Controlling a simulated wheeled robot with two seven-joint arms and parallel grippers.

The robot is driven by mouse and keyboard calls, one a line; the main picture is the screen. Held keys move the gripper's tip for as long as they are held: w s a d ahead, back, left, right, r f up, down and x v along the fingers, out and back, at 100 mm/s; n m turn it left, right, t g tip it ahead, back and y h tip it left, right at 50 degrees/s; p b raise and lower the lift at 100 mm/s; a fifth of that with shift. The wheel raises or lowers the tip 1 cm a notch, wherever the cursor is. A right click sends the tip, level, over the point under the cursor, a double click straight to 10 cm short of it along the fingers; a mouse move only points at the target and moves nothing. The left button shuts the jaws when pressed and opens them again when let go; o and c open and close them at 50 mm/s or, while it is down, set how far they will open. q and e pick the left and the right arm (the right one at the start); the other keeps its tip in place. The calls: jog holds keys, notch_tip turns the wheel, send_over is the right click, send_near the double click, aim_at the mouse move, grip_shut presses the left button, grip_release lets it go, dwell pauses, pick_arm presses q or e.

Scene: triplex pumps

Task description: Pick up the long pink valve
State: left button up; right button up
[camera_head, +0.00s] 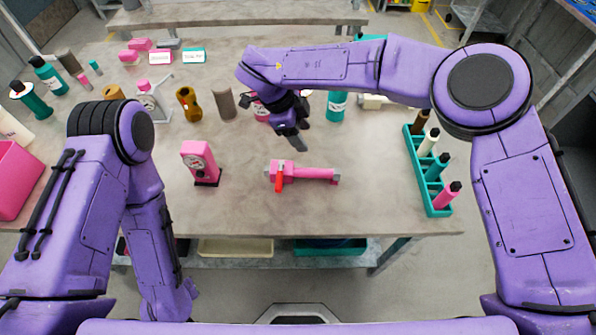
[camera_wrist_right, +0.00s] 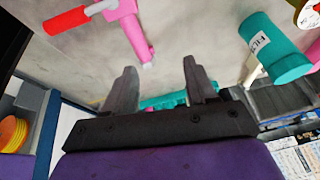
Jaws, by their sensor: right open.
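The long pink valve (camera_head: 312,173) lies on the near middle of the table, with a red lever (camera_head: 280,178) at its left end. In the right wrist view the valve (camera_wrist_right: 130,30) shows at the top, beyond the fingers, with its end near the gap between them. My right gripper (camera_head: 299,136) is above the table, a little behind the valve and apart from it. In the wrist view its two grey fingers (camera_wrist_right: 160,66) are spread with nothing between them. My left arm hangs down at the left, and its gripper does not show.
A pink gauge device (camera_head: 197,163) stands left of the valve. A teal rack (camera_head: 428,172) holding several bottles is at the table's right. A teal bottle (camera_head: 337,105) and a grey-brown cylinder (camera_head: 224,103) stand behind. The table (camera_head: 240,210) is clear around the valve.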

aim_at(309, 170)
jog(key=shift+n+g, duration=0.3)
jog(key=shift+g, duration=0.2)
jog(key=s+f, duration=0.1)
jog(key=f, duration=0.2)
jog(key=s+d+f, duration=0.1)
jog(key=f, duration=0.3)
jog(key=s+d+f, duration=0.1)
jog(key=f, duration=0.3)
jog(key=shift+d+f, duration=0.2)
jog(key=shift+f, duration=0.05)
grip_shut()
